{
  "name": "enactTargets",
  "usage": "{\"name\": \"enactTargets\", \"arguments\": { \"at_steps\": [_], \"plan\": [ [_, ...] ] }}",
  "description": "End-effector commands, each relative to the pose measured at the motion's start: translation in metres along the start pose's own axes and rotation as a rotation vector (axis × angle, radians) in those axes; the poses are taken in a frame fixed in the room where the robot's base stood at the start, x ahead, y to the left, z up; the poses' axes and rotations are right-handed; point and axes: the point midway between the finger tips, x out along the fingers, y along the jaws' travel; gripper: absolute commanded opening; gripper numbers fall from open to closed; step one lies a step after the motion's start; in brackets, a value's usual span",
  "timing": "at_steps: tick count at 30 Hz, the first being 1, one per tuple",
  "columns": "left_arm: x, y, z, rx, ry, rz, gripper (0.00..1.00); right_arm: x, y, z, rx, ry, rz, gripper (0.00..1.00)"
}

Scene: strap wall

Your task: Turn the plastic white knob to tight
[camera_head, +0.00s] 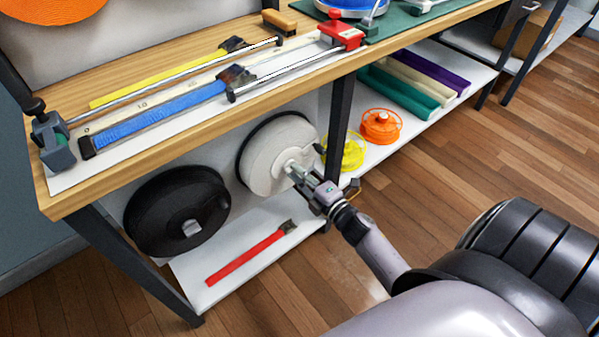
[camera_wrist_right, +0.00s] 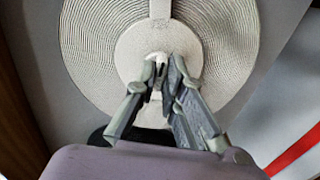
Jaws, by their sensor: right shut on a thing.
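A white reel (camera_head: 258,160) of coiled strap stands upright against the panel under the workbench; it fills the upper part of the right wrist view (camera_wrist_right: 95,45). At its hub is the white knob (camera_wrist_right: 158,57), mostly covered by the fingers. My right gripper (camera_head: 296,170) reaches in from the lower right, its fingers closed on the knob at the hub, as the right wrist view also shows (camera_wrist_right: 161,76). No marking for tight or loose is readable. My left gripper is out of view.
A black reel (camera_head: 165,212) is mounted left of the white one. A red strap (camera_head: 248,257) lies on the low shelf (camera_head: 215,290) below. A table leg (camera_head: 339,125) and yellow (camera_head: 352,152) and orange (camera_head: 381,126) spools are close to my right gripper. The wooden benchtop (camera_head: 165,148) overhangs.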

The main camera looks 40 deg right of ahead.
Motion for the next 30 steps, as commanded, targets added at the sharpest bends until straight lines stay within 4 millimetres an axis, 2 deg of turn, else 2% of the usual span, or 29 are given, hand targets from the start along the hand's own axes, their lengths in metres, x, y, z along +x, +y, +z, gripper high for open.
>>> {"name": "enactTargets", "arguments": {
  "at_steps": [5, 6, 14, 24, 26, 30],
  "plan": [
    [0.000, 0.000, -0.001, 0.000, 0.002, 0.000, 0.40, 0.000, 0.000, 0.001, 0.003, -0.002, 0.000, 0.00],
    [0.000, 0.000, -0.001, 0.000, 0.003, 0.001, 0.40, 0.000, 0.000, 0.001, 0.003, -0.002, 0.000, 0.12],
    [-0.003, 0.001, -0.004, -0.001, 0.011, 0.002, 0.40, 0.000, 0.000, 0.000, 0.001, -0.001, 0.000, 0.29],
    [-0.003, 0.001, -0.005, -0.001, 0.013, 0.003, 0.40, -0.003, -0.001, 0.000, 0.001, -0.001, -0.001, 0.30],
    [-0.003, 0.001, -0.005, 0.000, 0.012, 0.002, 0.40, -0.007, -0.001, 0.000, 0.001, -0.001, -0.002, 0.30],
    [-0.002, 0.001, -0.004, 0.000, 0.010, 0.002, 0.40, -0.030, -0.002, 0.000, 0.002, -0.002, -0.004, 0.30]
  ]
}}
